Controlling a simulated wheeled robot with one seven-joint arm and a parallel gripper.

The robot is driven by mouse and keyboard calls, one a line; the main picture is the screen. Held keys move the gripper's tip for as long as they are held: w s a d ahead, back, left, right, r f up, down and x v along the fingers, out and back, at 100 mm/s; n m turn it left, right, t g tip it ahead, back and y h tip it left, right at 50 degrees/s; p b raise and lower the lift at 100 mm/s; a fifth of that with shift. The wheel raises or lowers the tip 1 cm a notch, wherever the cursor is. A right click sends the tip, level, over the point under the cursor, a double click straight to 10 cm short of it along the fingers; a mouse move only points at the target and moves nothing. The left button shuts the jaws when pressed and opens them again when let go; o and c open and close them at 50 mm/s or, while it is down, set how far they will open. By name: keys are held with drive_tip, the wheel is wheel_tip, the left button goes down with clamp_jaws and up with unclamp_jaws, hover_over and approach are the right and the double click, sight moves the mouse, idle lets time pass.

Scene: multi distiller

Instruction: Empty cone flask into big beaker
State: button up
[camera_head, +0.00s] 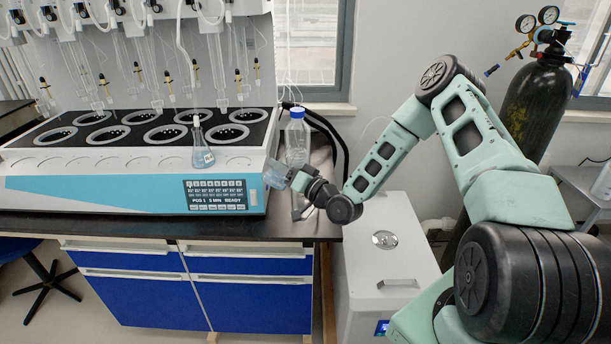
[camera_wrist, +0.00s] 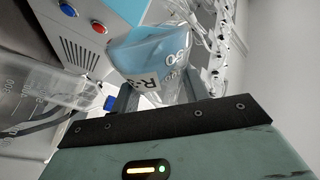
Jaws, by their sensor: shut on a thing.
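A clear cone flask (camera_head: 275,175) with pale blue liquid is in my gripper (camera_head: 292,180), held just off the front right corner of the distiller. In the wrist view the flask (camera_wrist: 150,55) shows its label and marks between the fingers, and it looks tilted. My gripper is shut on it. A clear vessel with printed marks, seemingly the big beaker (camera_wrist: 35,105), stands beside and below the flask in the wrist view. In the head view it shows faintly on the counter under my gripper (camera_head: 300,207). I cannot tell whether anything is in it.
A blue-capped bottle (camera_head: 297,135) stands behind my gripper. The distiller (camera_head: 130,190) fills the counter to the left, with a second flask (camera_head: 202,155) hanging or standing at its front. Black hoses run behind the bottle. A white cabinet (camera_head: 385,270) stands below right.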

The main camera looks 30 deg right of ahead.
sight(281, 181)
drive_tip(key=shift+r+m, duration=0.3)
drive_tip(key=shift+m, duration=0.3)
drive_tip(key=shift+f, duration=0.1)
drive_tip(key=shift+a+f+m+t+h, duration=0.2)
drive_tip(key=shift+f+m+h, duration=0.1)
drive_tip(key=shift+m, duration=0.75)
drive_tip(key=shift+a+f+m+t+h, duration=0.1)
drive_tip(key=shift+f+m+t+h, duration=0.15)
drive_tip(key=shift+m, duration=0.8)
drive_tip(key=shift+f+m+h+b, duration=0.35)
drive_tip(key=shift+f+m+b, duration=0.8)
drive_tip(key=shift+f, duration=0.6)
drive_tip(key=shift+d+r+m, duration=0.1)
drive_tip(key=shift+r+m, duration=0.05)
drive_tip(key=shift+m, duration=0.1)
drive_tip(key=shift+d+r+m+t+h+p, duration=0.4)
drive_tip(key=shift+d+m+h+p, duration=0.1)
drive_tip(key=shift+m, duration=0.3)
drive_tip(key=shift+f+m+h+b, duration=0.2)
drive_tip(key=shift+m+b, duration=0.15)
drive_tip(key=shift+m, duration=0.2)
drive_tip(key=shift+f+m+h+b, duration=0.2)
drive_tip(key=shift+m+b, duration=0.15)
drive_tip(key=shift+m, duration=0.2)
drive_tip(key=shift+d+r+m+h, duration=0.2)
drive_tip(key=shift+r+m+h, duration=0.3)
drive_tip(key=shift+m, duration=0.7)
